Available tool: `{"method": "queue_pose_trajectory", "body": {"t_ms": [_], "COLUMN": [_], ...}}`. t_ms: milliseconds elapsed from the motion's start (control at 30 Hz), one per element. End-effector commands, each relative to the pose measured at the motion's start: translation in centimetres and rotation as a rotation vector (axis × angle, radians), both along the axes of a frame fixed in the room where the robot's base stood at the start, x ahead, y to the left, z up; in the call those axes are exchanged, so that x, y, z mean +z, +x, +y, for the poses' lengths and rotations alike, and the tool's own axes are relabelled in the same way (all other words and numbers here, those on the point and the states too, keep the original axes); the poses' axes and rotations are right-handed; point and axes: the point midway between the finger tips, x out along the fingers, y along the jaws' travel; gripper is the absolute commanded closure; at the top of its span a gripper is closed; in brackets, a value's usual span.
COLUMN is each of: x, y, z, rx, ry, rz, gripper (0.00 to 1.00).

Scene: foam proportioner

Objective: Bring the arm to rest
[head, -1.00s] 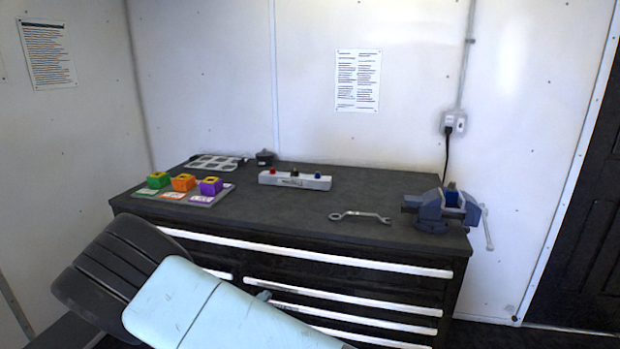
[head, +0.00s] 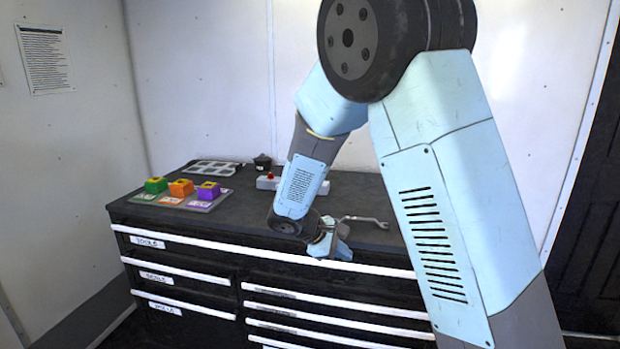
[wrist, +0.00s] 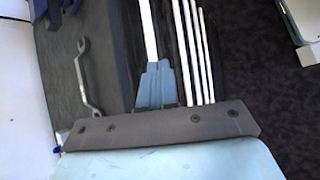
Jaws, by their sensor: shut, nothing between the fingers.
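My arm is bent over the front of the tool cabinet (head: 150,205), with its pale blue links and dark joint filling the right of the head view. My gripper (head: 343,250) hangs at the cabinet's front edge, in front of the wrench (head: 365,220). In the wrist view the blue fingers of my gripper (wrist: 155,68) are together with nothing between them, over the white drawer handles. The wrench (wrist: 88,75) lies to their left, apart from them.
Green (head: 156,185), orange (head: 181,188) and purple (head: 208,191) blocks stand on a mat at the left. The switch box (head: 268,182) is partly hidden behind my arm. A blue vise (wrist: 60,10) shows in the wrist view; my arm hides it in the head view.

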Motion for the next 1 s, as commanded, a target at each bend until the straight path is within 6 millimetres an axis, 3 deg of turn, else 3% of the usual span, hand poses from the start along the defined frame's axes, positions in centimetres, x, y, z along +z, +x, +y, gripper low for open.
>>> {"method": "queue_pose_trajectory", "body": {"t_ms": [100, 500, 1000], "x": [2.4, 9.2, 16.0], "y": [-1.2, -6.9, -15.7], "z": [-2.5, -8.9, -13.9], "rx": [-0.094, -0.375, -0.663], "ry": [0.097, 0.398, 0.743], "rz": [-0.022, -0.116, -0.299], "gripper": [1.00, 1.00, 1.00]}}
